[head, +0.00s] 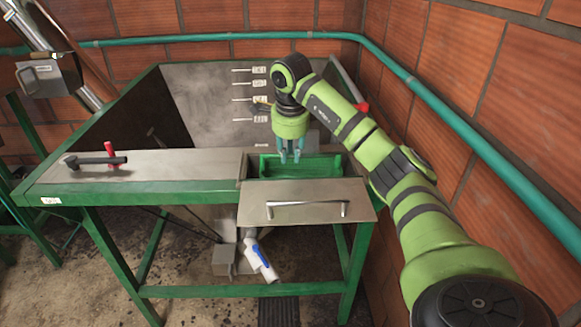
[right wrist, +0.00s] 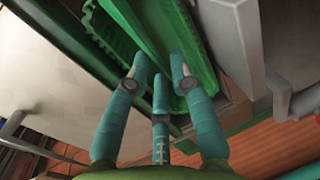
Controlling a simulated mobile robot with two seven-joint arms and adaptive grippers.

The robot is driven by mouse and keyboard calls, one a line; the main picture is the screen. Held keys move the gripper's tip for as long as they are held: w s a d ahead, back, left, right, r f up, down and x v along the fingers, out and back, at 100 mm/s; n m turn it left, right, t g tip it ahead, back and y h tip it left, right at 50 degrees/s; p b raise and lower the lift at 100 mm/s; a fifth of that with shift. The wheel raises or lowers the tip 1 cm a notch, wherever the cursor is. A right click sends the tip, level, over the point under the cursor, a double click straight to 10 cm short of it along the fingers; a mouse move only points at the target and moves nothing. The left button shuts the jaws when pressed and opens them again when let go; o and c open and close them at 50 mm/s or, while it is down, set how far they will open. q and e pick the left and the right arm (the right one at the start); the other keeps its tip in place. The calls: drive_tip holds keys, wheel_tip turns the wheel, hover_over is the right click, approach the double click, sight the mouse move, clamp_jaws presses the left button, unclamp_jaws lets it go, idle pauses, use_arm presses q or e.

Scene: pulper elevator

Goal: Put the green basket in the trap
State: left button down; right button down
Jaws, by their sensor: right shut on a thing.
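The green basket (head: 325,168) sits in the rectangular opening at the right end of the metal-topped table, inside the trap (head: 305,191), whose metal panel with a bar handle shows just in front. My right gripper (head: 290,156) reaches down from above with its teal fingers at the basket's back side. In the right wrist view, the fingers (right wrist: 163,72) are shut on the wall of the basket (right wrist: 165,28). How deep the basket sits, and whether it rests on the bottom, I cannot tell. My left gripper is not in view.
A green-framed table (head: 130,190) carries a red valve lever (head: 110,154) at left. A sloping metal chute (head: 205,100) with several labelled pins lies behind. A green pipe (head: 460,122) runs along the brick wall, close to my right arm. A white and blue bottle-like part (head: 262,262) is below.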

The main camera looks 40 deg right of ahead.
sight(290, 168)
drive_tip(key=shift+s+a+f, duration=0.1)
drive_tip(key=shift+f, duration=0.45)
drive_tip(key=x, duration=0.2)
drive_tip(key=p+x, duration=0.1)
drive_tip(key=shift+s+a+f, duration=0.1)
drive_tip(key=shift+s+f, duration=0.05)
drive_tip(key=shift+f, duration=0.3)
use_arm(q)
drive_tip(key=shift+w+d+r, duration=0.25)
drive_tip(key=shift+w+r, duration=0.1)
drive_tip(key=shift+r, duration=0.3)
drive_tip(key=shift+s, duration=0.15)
use_arm(e)
drive_tip(key=c, duration=1.1)
unclamp_jaws()
drive_tip(key=shift+f, duration=0.1)
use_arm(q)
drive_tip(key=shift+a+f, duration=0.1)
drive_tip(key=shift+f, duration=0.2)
use_arm(e)
drive_tip(key=v, duration=1.2)
